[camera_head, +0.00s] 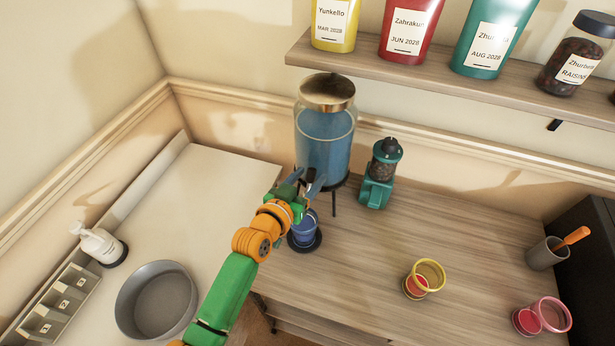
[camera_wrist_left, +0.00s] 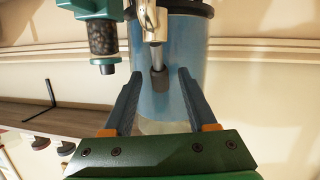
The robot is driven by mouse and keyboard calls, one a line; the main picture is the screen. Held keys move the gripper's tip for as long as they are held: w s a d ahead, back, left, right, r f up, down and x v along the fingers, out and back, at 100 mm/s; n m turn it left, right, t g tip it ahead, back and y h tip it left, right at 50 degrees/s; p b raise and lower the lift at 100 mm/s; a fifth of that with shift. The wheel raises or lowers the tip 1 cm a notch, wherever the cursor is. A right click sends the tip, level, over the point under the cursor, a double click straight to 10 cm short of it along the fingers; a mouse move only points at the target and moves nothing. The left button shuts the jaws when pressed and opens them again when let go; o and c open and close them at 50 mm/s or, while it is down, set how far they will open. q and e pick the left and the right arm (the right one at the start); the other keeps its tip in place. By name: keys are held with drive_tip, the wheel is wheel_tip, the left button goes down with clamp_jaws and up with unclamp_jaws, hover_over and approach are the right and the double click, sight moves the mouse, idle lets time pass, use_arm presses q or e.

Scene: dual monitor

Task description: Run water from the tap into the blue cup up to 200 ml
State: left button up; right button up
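The water dispenser (camera_head: 325,140) is a glass jar of blue water with a bronze lid, on a dark stand on the wooden counter. Its metal tap (camera_wrist_left: 152,28) shows in the left wrist view and ends in a grey tip (camera_wrist_left: 159,78). The blue cup (camera_head: 304,229) stands under the dispenser's front on a dark round base, partly hidden by my left arm. Its water level and any markings cannot be read. My left gripper (camera_head: 307,182) is at the dispenser's front, above the cup. Its fingers (camera_wrist_left: 159,74) are open, one on each side of the tap tip with gaps. My right gripper is not visible.
A teal grinder (camera_head: 380,174) stands right of the dispenser. A yellow-rimmed cup (camera_head: 429,272), a pink-rimmed cup (camera_head: 552,314) and a grey holder (camera_head: 545,254) are farther right. A grey basin (camera_head: 156,300) and soap bottle (camera_head: 100,244) are left. A shelf (camera_head: 430,75) overhangs the back.

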use_arm(q)
drive_tip(key=v, duration=0.7)
idle(0.4)
